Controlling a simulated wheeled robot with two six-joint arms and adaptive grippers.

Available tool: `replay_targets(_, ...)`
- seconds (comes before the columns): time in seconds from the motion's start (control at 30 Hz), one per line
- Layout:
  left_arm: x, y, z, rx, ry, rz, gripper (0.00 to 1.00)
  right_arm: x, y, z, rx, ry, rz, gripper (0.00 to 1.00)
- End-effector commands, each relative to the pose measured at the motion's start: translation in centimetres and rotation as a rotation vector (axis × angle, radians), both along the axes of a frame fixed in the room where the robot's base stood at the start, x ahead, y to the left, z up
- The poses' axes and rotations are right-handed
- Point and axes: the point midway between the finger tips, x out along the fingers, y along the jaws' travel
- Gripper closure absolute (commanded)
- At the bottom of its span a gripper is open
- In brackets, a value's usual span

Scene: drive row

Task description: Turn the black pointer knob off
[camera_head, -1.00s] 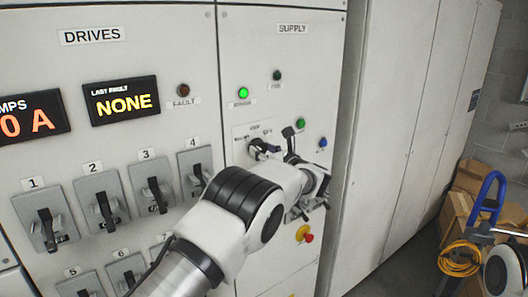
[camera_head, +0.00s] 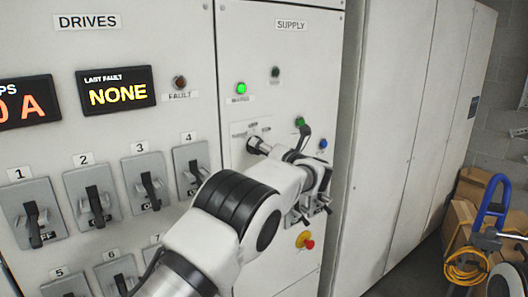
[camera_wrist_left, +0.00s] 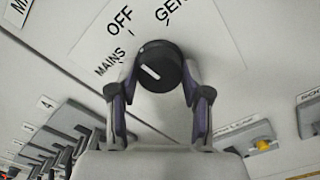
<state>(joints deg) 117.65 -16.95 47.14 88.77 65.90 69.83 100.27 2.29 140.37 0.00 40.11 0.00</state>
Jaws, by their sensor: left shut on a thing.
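The black pointer knob (camera_wrist_left: 158,66) is round with a white pointer line. It sits on a pale plate marked MAINS, OFF and GEN. Its line points left, towards the MAINS mark. My left gripper (camera_wrist_left: 158,88) is shut on the knob, one finger on each side. In the head view the knob (camera_head: 257,146) shows beside the gripper on the SUPPLY panel (camera_head: 291,60), and my arm hides much of the area below.
A green button (camera_head: 300,122) and a blue one (camera_head: 323,144) are close to the gripper. A red and yellow emergency stop (camera_head: 306,241) is below. Numbered switch handles (camera_head: 148,187) fill the left panel. Boxes and a blue-handled cart (camera_head: 489,205) stand at the right.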

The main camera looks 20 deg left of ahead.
Motion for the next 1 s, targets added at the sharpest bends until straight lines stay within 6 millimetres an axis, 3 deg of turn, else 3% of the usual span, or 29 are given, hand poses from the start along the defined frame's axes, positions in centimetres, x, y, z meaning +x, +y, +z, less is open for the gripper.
replay_targets(0.77,-0.01,0.37,0.23,0.08,0.101,0.006,0.87,0.0,0.0,-0.1,0.0,0.0,0.0,1.0)
replay_targets(0.8,-0.01,0.37,0.23,0.08,0.1,0.006,0.45,0.0,0.0,-0.1,0.0,0.0,0.0,1.0)
replay_targets(0.83,-0.01,0.37,0.23,0.08,0.101,0.006,0.34,0.0,0.0,-0.1,0.0,0.0,0.0,1.0)
replay_targets(0.87,-0.01,0.36,0.21,0.08,0.101,0.006,0.26,0.0,0.0,-0.1,0.0,0.0,0.0,1.0)
replay_targets(1.0,-0.01,0.23,0.14,0.08,0.101,0.004,0.26,0.0,0.0,-0.11,0.0,0.0,0.0,1.0)
